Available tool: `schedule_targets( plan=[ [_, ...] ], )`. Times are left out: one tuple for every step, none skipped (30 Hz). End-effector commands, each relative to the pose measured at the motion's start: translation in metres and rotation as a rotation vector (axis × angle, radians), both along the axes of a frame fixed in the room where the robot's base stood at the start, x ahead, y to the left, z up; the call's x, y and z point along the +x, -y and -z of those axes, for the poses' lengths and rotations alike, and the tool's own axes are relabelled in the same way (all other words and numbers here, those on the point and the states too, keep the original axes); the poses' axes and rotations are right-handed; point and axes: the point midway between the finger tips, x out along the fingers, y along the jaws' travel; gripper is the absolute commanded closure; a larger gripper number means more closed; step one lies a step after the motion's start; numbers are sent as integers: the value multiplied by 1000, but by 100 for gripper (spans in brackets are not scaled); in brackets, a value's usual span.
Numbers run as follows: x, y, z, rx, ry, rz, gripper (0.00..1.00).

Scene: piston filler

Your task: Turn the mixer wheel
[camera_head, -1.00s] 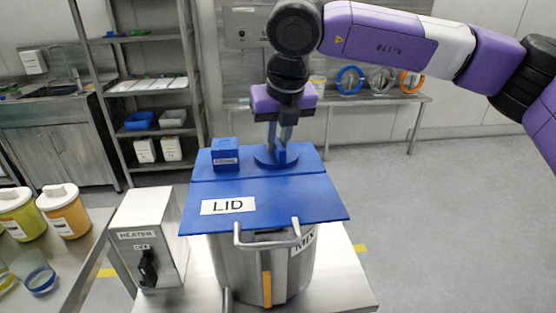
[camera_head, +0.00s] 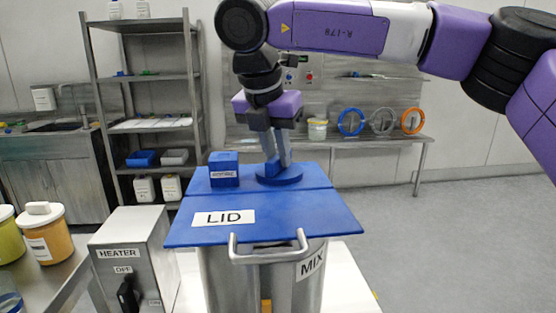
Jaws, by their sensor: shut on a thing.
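The mixer wheel (camera_head: 282,180) is a blue disc with an upright blue grip, lying flat on the back part of the blue lid (camera_head: 300,215). The lid covers a steel pot (camera_head: 222,280) labelled MIX. My gripper (camera_head: 277,164) comes down from above, slightly tilted, with its grey fingers shut on the wheel's upright grip. The fingers partly hide the grip.
A small blue box (camera_head: 224,176) stands on the lid just left of the wheel. A steel handle (camera_head: 268,258) sticks out at the lid's front. A heater box (camera_head: 130,255) stands left of the pot. Floor to the right is clear.

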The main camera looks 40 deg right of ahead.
Motion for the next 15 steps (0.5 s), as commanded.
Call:
schedule_targets(
  plan=[
    [1, 0, -1, -1, 6, 11, 100],
    [1, 0, -1, -1, 6, 16, 100],
    [1, 0, -2, -1, 6, 22, 100],
    [1, 0, -2, -2, 6, 26, 100],
    [1, 0, -2, -2, 5, 29, 100],
    [1, 0, -2, -2, 6, 32, 100],
    [1, 0, -2, -2, 5, 33, 100],
    [1, 0, -2, -2, 6, 34, 100],
    [1, 0, -2, -2, 6, 35, 100],
    [1, 0, -2, -2, 5, 35, 100],
    [1, 0, -2, -2, 5, 35, 100],
    [1, 0, -2, -2, 5, 35, 100],
    [1, 0, -2, -2, 6, 35, 100],
    [1, 0, -2, -2, 6, 35, 100],
    [1, 0, -2, -2, 6, 35, 100]
  ],
)
